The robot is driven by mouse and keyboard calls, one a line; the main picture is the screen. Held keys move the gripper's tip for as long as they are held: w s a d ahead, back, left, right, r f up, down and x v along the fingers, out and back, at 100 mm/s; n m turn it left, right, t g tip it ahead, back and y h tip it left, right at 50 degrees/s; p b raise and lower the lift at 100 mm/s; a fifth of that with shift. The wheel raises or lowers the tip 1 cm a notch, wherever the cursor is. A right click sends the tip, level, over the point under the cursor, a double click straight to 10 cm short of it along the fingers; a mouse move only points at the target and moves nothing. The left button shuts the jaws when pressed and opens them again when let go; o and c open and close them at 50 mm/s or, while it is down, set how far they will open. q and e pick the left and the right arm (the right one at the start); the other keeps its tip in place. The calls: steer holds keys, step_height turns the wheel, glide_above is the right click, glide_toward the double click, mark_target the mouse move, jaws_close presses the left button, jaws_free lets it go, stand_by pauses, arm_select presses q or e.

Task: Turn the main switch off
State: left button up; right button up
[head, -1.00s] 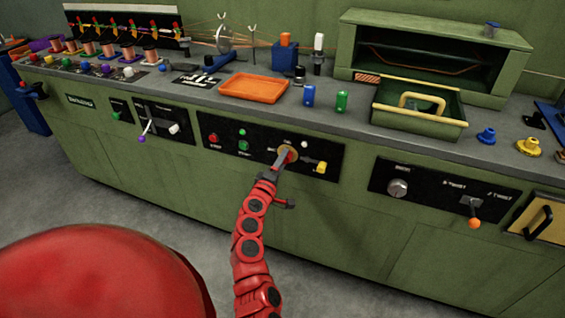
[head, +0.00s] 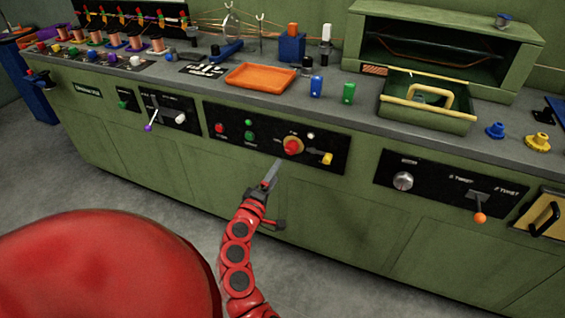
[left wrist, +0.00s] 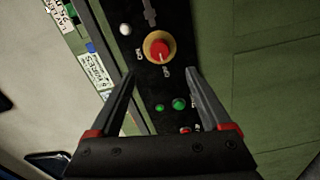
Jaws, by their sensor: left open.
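The main switch (head: 292,146) is a red rotary knob on a yellow round plate, set in the black middle panel (head: 225,142) of the green console. The left wrist view shows the red knob (left wrist: 159,49) with its yellow plate ahead, beyond the fingertips. My left gripper (head: 272,172) is below and left of the knob, apart from it. It also shows in the left wrist view (left wrist: 160,74), with its two fingers spread and nothing between them. My right gripper is not in view.
Beside the knob are a yellow part (head: 327,159), a white lamp (head: 311,135), green buttons (head: 249,134) and a red button (head: 220,128). An orange tray (head: 260,77) lies on the counter above. The floor before the console is clear.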

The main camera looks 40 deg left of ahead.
arm_select(q)
steer(key=v, duration=0.6)
steer(key=shift+s, duration=0.35)
